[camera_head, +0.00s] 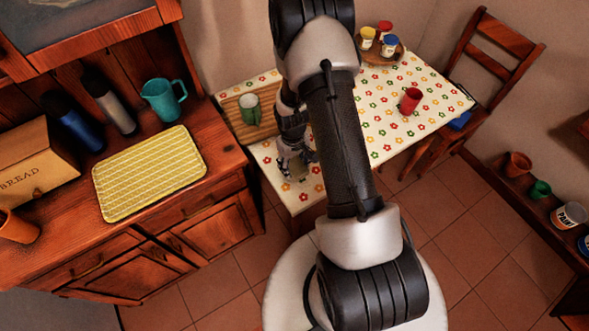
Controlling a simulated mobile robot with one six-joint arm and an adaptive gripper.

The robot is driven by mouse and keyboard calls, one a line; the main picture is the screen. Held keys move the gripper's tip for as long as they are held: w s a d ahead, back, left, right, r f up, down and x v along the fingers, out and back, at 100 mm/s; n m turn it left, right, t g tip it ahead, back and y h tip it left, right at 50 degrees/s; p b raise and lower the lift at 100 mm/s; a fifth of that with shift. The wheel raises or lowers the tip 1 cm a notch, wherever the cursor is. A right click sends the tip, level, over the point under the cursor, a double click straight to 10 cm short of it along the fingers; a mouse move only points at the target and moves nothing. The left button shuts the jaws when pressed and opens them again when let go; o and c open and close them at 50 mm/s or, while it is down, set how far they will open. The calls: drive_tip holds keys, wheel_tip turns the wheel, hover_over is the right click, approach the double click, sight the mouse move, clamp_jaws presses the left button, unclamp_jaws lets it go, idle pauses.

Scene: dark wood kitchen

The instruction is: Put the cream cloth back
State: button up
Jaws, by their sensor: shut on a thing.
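My gripper (293,166) is low over the near left part of the flowered table (352,150), shut on a small pale beige thing that looks like the cream cloth (299,172). Only a little of it shows between and below the fingers, and my arm hides part of the area. I cannot tell whether it touches the tabletop. No other cream cloth is in plain view.
A red cup (410,100) and a round tray of jars (377,60) stand to the right. The counter at left holds a yellow tray (150,172), teal jug (164,98), bottles and bread box (35,165).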

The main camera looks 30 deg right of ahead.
sight(294, 165)
drive_tip(key=shift+f+b, duration=0.35)
drive_tip(key=shift+f, duration=1.25)
drive_tip(key=shift+f, duration=0.1)
drive_tip(key=shift+f, duration=0.15)
drive_tip(key=o, duration=1.4)
drive_tip(key=shift+r, duration=0.2)
